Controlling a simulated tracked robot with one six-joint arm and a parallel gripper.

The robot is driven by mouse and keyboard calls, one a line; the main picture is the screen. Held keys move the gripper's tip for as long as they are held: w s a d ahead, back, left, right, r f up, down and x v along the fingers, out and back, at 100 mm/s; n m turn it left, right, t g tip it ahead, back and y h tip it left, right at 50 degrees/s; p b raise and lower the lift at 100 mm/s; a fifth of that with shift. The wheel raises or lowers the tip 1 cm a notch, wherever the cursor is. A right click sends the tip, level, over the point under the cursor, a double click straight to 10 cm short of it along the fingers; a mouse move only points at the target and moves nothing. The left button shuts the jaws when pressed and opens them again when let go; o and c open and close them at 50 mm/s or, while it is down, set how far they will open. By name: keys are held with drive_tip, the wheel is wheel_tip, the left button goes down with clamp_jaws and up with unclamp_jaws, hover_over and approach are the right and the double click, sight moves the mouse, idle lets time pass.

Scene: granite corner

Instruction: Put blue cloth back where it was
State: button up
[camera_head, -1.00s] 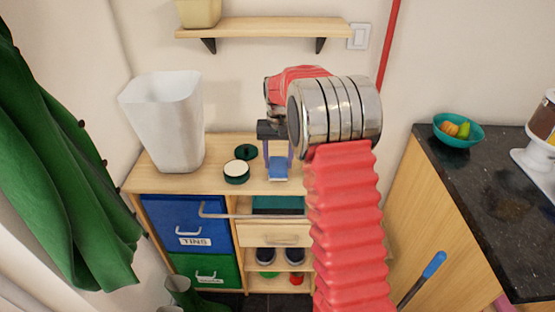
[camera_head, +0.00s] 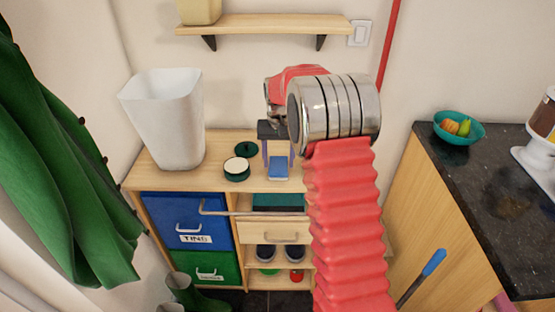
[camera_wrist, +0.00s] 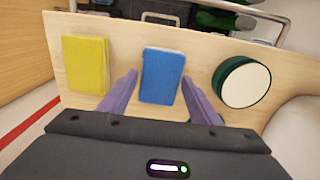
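The blue cloth (camera_head: 278,171) lies flat on the wooden cabinet top (camera_head: 220,185), near its front edge. In the wrist view the blue cloth (camera_wrist: 161,76) is a folded rectangle between my two purple fingers. My gripper (camera_head: 278,163) points down over it. The fingers are apart, one on each side of the cloth, and in the wrist view (camera_wrist: 160,78) a small gap shows on the left. Whether the right fingertip touches the cloth I cannot tell. My arm hides the cabinet's right part in the head view.
A yellow cloth (camera_wrist: 86,64) lies left of the blue one in the wrist view. A round green-rimmed tin (camera_head: 236,169) and a dark green lid (camera_head: 246,149) sit beside it in the head view. A white bin (camera_head: 165,120) stands at left. A shelf (camera_head: 262,27) hangs above.

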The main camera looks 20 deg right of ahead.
drive_tip(key=o, duration=0.4)
drive_tip(key=shift+c, duration=0.2)
drive_tip(key=shift+r, duration=0.15)
wheel_tip(320, 180, up, 14)
drive_tip(key=shift+f, duration=0.25)
drive_tip(key=shift+w, duration=0.1)
idle(0.4)
